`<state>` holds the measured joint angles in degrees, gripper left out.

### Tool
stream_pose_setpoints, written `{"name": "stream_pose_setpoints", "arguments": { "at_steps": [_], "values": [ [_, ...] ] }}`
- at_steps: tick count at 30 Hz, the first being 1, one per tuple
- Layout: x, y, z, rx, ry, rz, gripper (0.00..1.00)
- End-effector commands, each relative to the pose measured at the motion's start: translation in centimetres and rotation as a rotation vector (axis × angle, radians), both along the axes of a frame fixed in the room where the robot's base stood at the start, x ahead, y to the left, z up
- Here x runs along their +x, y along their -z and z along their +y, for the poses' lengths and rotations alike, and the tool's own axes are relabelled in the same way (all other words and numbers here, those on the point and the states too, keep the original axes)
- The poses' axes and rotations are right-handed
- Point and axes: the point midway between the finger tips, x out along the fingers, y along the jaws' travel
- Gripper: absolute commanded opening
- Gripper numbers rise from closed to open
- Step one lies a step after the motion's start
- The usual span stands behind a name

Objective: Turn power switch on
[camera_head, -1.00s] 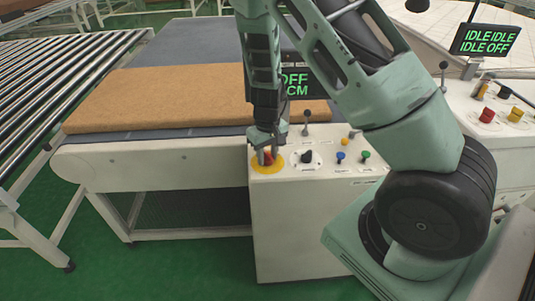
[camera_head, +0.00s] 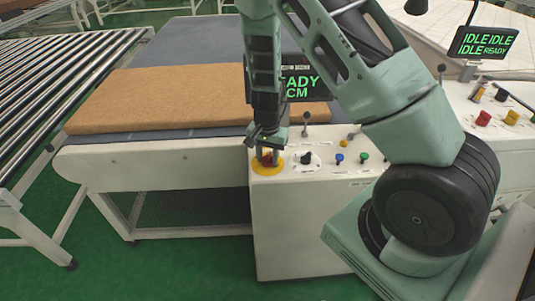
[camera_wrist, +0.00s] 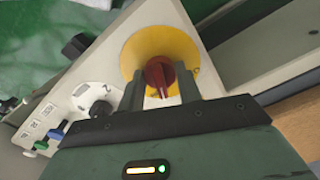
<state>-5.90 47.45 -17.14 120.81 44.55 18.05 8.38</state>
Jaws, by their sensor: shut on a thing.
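The power switch is a red knob on a yellow round plate (camera_head: 266,168) at the left end of the white control panel. In the wrist view the red knob (camera_wrist: 160,76) stands between the two fingers of my gripper (camera_wrist: 160,88), in front of the yellow plate (camera_wrist: 142,50). My gripper (camera_head: 266,156) is shut on the red knob and partly hides it in the head view. The panel's screen (camera_head: 300,84), partly hidden by my arm, shows green text ending in "ADY" and "CM". The right screen (camera_head: 484,43) reads "IDLE IDLE, IDLE READY".
A black knob (camera_head: 306,158), a blue button (camera_head: 339,158), a green button (camera_head: 363,156) and a lever (camera_head: 305,124) sit close to the right of the switch. A brown mattress (camera_head: 165,95) lies on the conveyor behind. A roller conveyor (camera_head: 60,90) is at left.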

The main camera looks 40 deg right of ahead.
Motion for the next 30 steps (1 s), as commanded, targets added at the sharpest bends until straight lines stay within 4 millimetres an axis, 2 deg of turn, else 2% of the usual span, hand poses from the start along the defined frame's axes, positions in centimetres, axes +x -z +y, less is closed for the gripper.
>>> {"name": "stream_pose_setpoints", "arguments": {
  "at_steps": [6,15,30],
  "values": [
    [0.12,-0.2,-0.06,-0.002,0.175,-0.003,0.12],
    [0.12,-0.15,-0.07,-0.001,0.334,-0.003,0.12],
    [0.14,-0.09,-0.07,-0.001,0.396,-0.004,0.12]
  ]
}}
